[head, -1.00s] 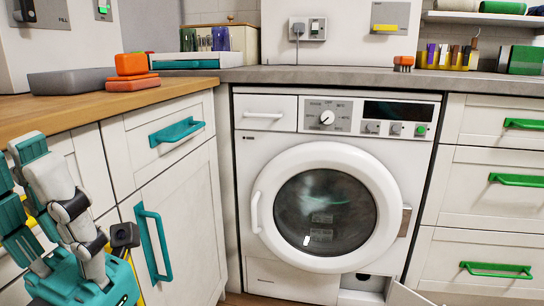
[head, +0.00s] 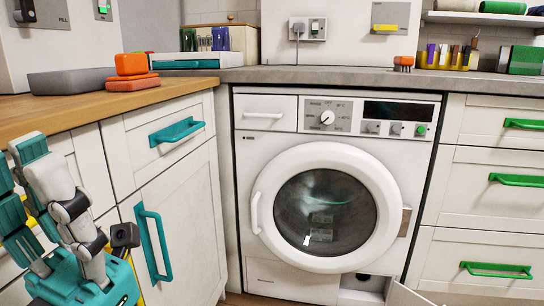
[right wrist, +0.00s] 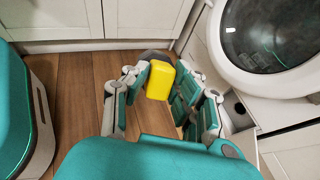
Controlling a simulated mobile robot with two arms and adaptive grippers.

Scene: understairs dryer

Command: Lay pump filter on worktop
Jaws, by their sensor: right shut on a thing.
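In the right wrist view my right gripper (right wrist: 161,76) is shut on a yellow block-like piece, the pump filter (right wrist: 159,82), above the wooden floor. A dark grey part shows just behind it; the rest is hidden. The right gripper is outside the head view. My left gripper (head: 38,165) is at the lower left of the head view, fingers up and apart, with nothing seen between them. A wooden worktop (head: 185,97) runs along the left, and a grey worktop (head: 335,76) runs over the washing machine.
An orange stack (head: 131,64) and a grey box (head: 75,82) sit on the wooden worktop. The washing machine (head: 270,160) has a dark round opening (head: 363,276) low down, beside an open flap (head: 408,296). The wooden worktop's front part is bare.

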